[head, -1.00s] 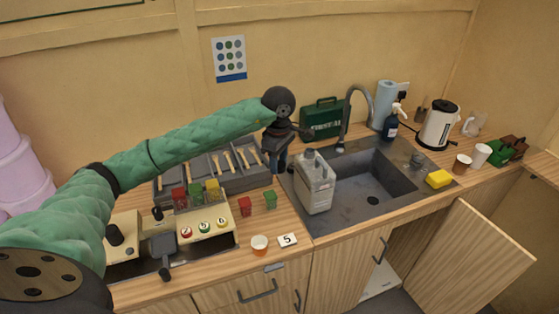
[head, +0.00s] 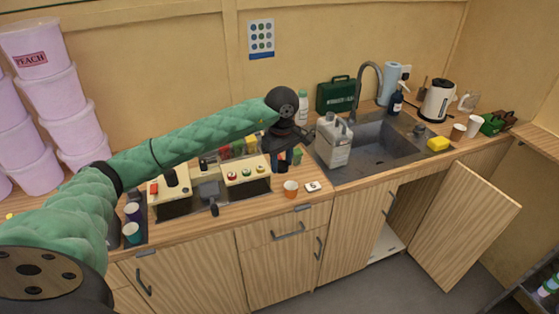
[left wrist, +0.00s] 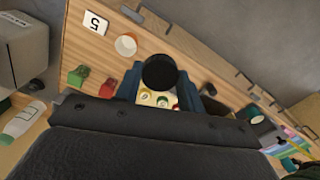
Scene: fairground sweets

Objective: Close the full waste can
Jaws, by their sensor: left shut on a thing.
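The waste can is a pale grey-white canister (head: 334,150) with a label, upright at the left edge of the sink. Part of it shows at the left of the left wrist view (left wrist: 20,48). Its top is small in the head view, and I cannot tell whether its mouth is covered. My left gripper (head: 279,160) is above the counter, left of the canister and apart from it. In the left wrist view its blue fingers (left wrist: 168,88) are shut on a round black cap (left wrist: 160,72). The cap is hard to make out in the head view. My right gripper is not in view.
An orange-white cup (head: 290,189) and a number card (head: 313,187) lie near the counter's front edge. The cupboard door (head: 465,235) under the sink is open. Stacked pink tubs (head: 45,85) are at left.

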